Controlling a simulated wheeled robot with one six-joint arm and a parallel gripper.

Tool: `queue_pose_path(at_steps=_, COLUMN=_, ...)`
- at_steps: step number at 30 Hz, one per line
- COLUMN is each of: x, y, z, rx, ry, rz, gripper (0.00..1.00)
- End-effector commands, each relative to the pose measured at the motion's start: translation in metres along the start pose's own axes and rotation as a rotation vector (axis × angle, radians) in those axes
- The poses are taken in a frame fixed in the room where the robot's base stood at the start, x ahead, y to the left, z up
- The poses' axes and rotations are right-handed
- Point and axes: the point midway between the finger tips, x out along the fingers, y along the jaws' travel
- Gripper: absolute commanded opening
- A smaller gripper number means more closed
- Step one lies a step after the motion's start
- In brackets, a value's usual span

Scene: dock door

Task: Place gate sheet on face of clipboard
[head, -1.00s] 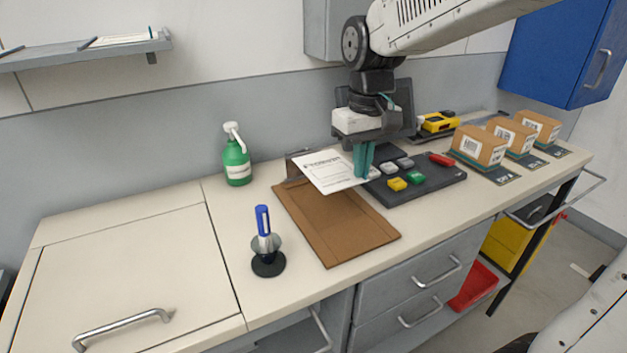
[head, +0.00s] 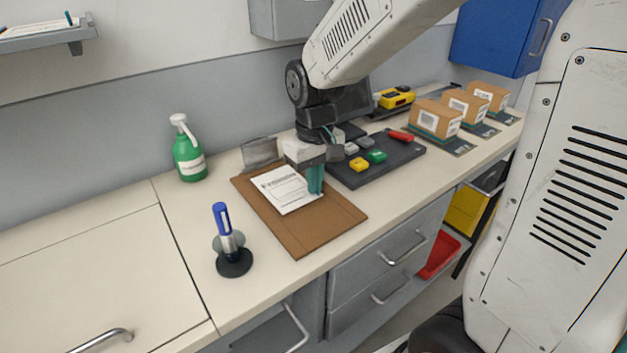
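The gate sheet (head: 287,190) is a white page with printed text. It is at the upper part of the brown clipboard (head: 315,231), over its face. I cannot tell whether the sheet lies flat on the board or is slightly above it. The clipboard lies on the counter, with its grey metal clip (head: 259,153) at the far end. My gripper (head: 315,181) points down at the sheet's right edge, its teal fingers close together there. The fingertips' hold on the sheet edge is partly hidden.
A pen in a round stand (head: 233,258) is left of the clipboard, and a green spray bottle (head: 187,152) stands behind it. A dark tray (head: 372,160) with coloured blocks is to the right. Several boxes (head: 437,119) stand farther right. The left counter is clear.

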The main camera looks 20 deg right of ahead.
Motion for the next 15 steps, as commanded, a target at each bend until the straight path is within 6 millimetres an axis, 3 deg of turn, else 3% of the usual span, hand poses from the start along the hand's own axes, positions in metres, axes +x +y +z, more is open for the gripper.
queue_pose_path(at_steps=11, x=0.0055, y=-0.0006, z=-0.0002, rx=-0.001, ry=0.000, rz=0.000, gripper=0.00)
queue_pose_path(at_steps=13, x=0.0048, y=-0.0006, z=-0.0003, rx=-0.001, ry=0.001, rz=0.000, gripper=0.22)
queue_pose_path(at_steps=15, x=0.0047, y=-0.0006, z=-0.0003, rx=-0.001, ry=0.001, rz=0.000, gripper=0.24)
